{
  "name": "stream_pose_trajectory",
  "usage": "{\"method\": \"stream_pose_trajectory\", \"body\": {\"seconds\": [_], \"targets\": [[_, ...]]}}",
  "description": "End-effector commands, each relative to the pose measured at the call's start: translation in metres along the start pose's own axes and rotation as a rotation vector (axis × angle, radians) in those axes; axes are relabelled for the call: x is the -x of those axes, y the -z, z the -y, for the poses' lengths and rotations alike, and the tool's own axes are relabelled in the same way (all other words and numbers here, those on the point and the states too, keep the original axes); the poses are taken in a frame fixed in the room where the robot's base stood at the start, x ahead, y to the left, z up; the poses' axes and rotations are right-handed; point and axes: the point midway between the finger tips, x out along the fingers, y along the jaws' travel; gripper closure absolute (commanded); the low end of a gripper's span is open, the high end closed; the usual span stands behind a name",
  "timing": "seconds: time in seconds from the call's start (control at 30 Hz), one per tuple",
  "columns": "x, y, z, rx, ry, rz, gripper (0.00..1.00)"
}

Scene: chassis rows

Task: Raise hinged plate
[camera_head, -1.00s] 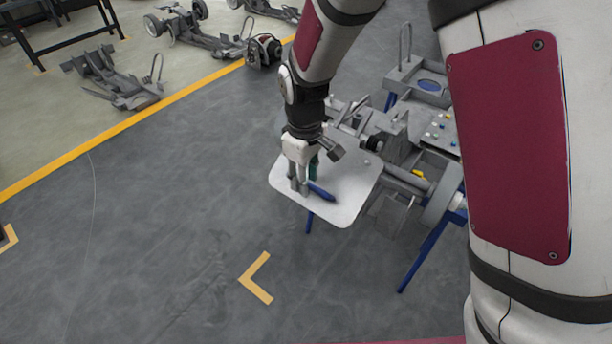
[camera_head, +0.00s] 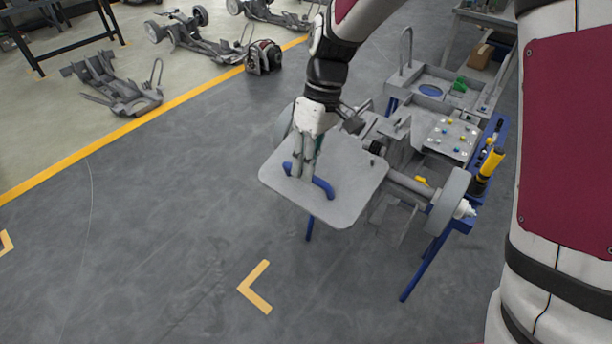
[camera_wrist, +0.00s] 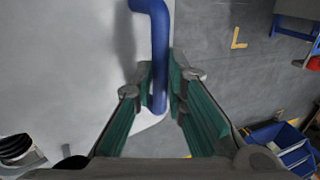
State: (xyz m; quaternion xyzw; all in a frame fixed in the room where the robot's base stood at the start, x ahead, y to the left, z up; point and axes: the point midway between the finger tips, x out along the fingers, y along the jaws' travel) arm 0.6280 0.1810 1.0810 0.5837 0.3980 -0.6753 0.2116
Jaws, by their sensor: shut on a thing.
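The hinged plate (camera_head: 345,205) is a flat light-grey panel with rounded corners, at the near-left end of a grey chassis on a blue stand. It also fills the left of the wrist view (camera_wrist: 60,70). A bent blue handle (camera_head: 324,187) is fixed on its face. My gripper (camera_head: 303,173) is over the plate, at the handle. In the wrist view the blue bar (camera_wrist: 160,50) runs between my green-padded fingers (camera_wrist: 160,88), which are shut on it. The hinge cannot be made out.
The chassis stand (camera_head: 430,248) and a wheel (camera_head: 449,202) are right of the plate. A yellow-and-black tool (camera_head: 488,168) stands at the stand's right edge. Other chassis frames (camera_head: 118,85) lie beyond the yellow floor line. The floor left of the plate is clear.

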Motion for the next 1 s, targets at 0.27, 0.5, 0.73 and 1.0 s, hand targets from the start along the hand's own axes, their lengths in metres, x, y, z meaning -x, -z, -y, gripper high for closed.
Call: {"method": "stream_pose_trajectory", "body": {"seconds": [0.27,0.5,0.73,1.0], "targets": [[0.033,0.001,-0.003,-0.001,0.185,-0.002,1.00],[0.050,0.000,-0.004,0.000,0.183,-0.001,1.00],[0.054,0.000,-0.006,-0.001,0.180,-0.001,1.00],[0.056,0.000,-0.008,-0.003,0.176,-0.003,1.00]]}}
